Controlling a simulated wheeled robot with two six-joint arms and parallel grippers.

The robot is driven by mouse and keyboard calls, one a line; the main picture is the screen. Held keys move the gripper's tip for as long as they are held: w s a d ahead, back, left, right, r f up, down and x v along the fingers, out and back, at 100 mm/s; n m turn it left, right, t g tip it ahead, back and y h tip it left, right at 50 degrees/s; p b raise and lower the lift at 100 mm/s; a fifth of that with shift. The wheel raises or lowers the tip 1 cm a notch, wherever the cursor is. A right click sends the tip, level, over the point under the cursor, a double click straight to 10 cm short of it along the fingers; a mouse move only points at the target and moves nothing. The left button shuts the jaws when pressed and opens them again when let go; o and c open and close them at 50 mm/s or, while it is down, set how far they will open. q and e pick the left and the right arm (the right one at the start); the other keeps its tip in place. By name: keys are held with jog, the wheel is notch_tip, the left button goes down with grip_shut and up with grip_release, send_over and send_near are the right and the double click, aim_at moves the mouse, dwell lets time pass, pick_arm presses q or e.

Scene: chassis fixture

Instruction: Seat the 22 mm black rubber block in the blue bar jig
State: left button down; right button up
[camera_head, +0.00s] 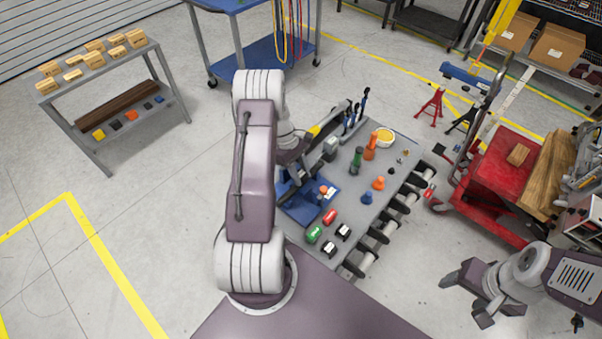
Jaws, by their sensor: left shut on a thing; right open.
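My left gripper (297,172) is over the left side of the grey bench, at the blue fixture. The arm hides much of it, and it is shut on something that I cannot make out. The blue fixture (302,211), which looks like the blue bar jig, lies partly under my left arm, so its slot is not clear. Two small black blocks with pale tops, one (343,231) and another (328,247), lie at the near end of the bench; their sizes cannot be read. My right gripper (467,298) is open and empty, off the bench at the lower right.
The grey bench (378,212) carries a red cylinder (330,217), a green cylinder (314,234), orange and blue pegs, bottles and a yellow bowl (384,137). Rollers (380,235) line its right edge. A red cart (487,175) stands further right. Open floor lies between bench and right gripper.

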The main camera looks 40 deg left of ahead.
pick_arm(q)
jog(key=shift+f+b, duration=0.3)
jog(key=shift+f, duration=0.25)
jog(key=shift+s+d+f+b, duration=0.3)
jog(key=shift+s+f+b, duration=0.15)
jog(key=shift+f, duration=0.1)
jog(key=shift+d+f, duration=0.1)
jog(key=shift+d, duration=0.05)
pick_arm(e)
jog(key=shift+s+d+f, duration=0.2)
jog(key=shift+d+f, duration=0.05)
jog(key=shift+f, duration=0.2)
jog(key=shift+s+d+f, duration=0.2)
jog(key=shift+d+f, duration=0.05)
jog(key=shift+f, duration=0.2)
pick_arm(q)
jog(key=c, duration=1)
grip_release()
jog(key=shift+o, duration=0.2)
jog(key=shift+w+f, duration=0.15)
jog(key=shift+w, duration=0.05)
pick_arm(e)
jog(key=shift+w, duration=0.2)
